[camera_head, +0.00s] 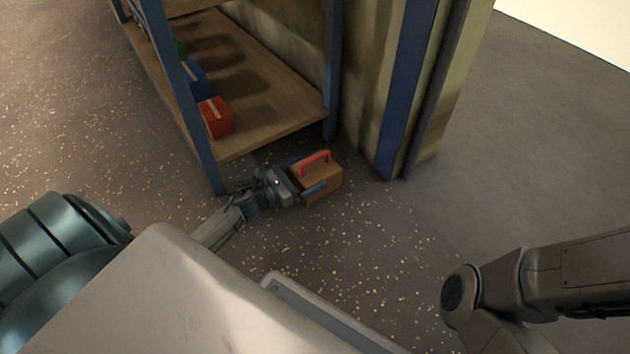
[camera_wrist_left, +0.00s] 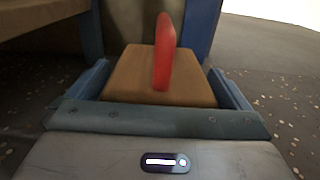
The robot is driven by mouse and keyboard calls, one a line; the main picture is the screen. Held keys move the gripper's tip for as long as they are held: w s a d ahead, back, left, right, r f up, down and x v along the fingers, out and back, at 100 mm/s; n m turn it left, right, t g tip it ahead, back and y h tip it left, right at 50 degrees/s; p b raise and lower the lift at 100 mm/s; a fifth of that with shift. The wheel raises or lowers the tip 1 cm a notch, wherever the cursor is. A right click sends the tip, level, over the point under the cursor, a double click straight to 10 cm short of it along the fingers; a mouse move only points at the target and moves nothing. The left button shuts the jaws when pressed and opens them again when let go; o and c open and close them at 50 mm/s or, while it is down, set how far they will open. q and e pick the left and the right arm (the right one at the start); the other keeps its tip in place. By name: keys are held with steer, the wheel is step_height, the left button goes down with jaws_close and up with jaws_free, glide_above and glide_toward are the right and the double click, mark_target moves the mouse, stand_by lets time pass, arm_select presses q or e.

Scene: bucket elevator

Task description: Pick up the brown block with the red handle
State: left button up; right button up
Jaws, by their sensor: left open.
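The brown block (camera_head: 322,189) stands on the speckled floor beside the shelf's front corner post, with its red handle (camera_head: 315,160) on top. My left gripper (camera_head: 303,177) is at the block, its open fingers on either side of it. In the left wrist view the brown block (camera_wrist_left: 158,78) sits between the two blue fingers (camera_wrist_left: 160,85), and the red handle (camera_wrist_left: 163,52) rises above it, seen nearly end-on. Small gaps seem to show between fingers and block. My right arm shows at the lower right, but its gripper is out of view.
A wooden shelf (camera_head: 262,98) with blue posts stands behind and left of the block. It holds a red block (camera_head: 216,117), a blue block (camera_head: 195,80) and a partly hidden green one. A blue-edged wall (camera_head: 400,90) stands close behind right. Open floor lies to the right.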

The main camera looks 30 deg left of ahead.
arm_select(q)
steer(key=shift+x, duration=1)
steer(key=shift+s, duration=0.1)
steer(key=shift+c, duration=0.2)
steer(key=c, duration=1.1)
steer(key=shift+r, duration=0.15)
